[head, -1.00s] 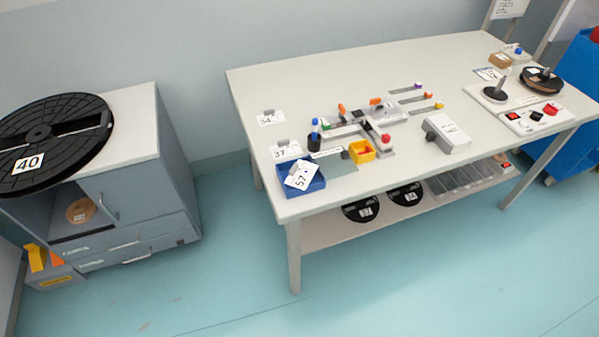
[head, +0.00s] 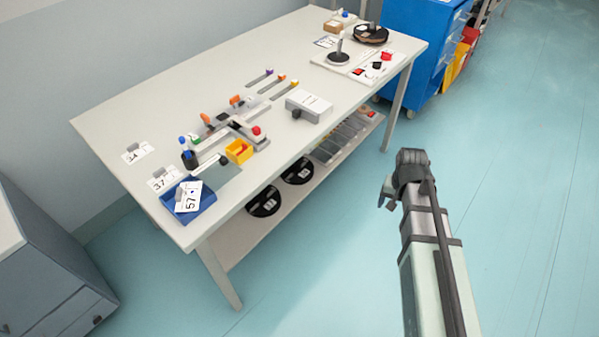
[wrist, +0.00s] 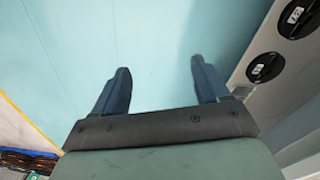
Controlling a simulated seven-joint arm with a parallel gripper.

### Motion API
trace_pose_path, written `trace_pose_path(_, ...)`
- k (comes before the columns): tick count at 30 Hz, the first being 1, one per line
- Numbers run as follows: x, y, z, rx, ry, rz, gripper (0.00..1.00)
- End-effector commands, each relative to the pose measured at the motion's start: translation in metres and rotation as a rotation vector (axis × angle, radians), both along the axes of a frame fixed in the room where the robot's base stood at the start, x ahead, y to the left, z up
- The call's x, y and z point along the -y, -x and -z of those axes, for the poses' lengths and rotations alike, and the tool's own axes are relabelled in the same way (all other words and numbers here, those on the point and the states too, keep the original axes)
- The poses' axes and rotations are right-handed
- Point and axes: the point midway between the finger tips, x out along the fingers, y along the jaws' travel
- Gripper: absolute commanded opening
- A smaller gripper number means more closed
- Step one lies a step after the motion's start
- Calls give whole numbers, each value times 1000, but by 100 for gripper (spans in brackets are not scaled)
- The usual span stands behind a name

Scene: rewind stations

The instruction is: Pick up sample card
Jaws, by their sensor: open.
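Several white cards are at the left end of the table in the head view. A card marked 57 (head: 188,197) leans on a blue tray (head: 168,203). A card marked 37 (head: 163,180) and one marked 34 (head: 137,152) stand behind it on the tabletop. Which one is the sample card I cannot tell. My gripper (head: 388,193) is off the table's front right side, over the floor, far from the cards. In the wrist view its two blue fingers (wrist: 160,82) are spread apart with only floor between them.
The white table (head: 110,112) carries a clamp fixture (head: 228,128), a yellow bin (head: 239,152), a grey-white box (head: 308,105) and a reel stand (head: 340,58). Black reels (head: 297,171) lie on its lower shelf. A blue cabinet (head: 425,45) stands beyond. The floor in front is clear.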

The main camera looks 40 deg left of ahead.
Motion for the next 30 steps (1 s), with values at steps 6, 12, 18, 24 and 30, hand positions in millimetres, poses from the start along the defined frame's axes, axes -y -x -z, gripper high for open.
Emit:
trace_pose_path(6,-84,27,-34,15,-4,-76,74)
trace_pose_path(12,-153,64,-64,25,-9,-140,74)
trace_pose_path(18,-218,111,-97,37,-17,-203,74)
trace_pose_path(24,-277,168,-131,47,-26,-265,74)
trace_pose_path(30,-328,234,-168,55,-37,-327,74)
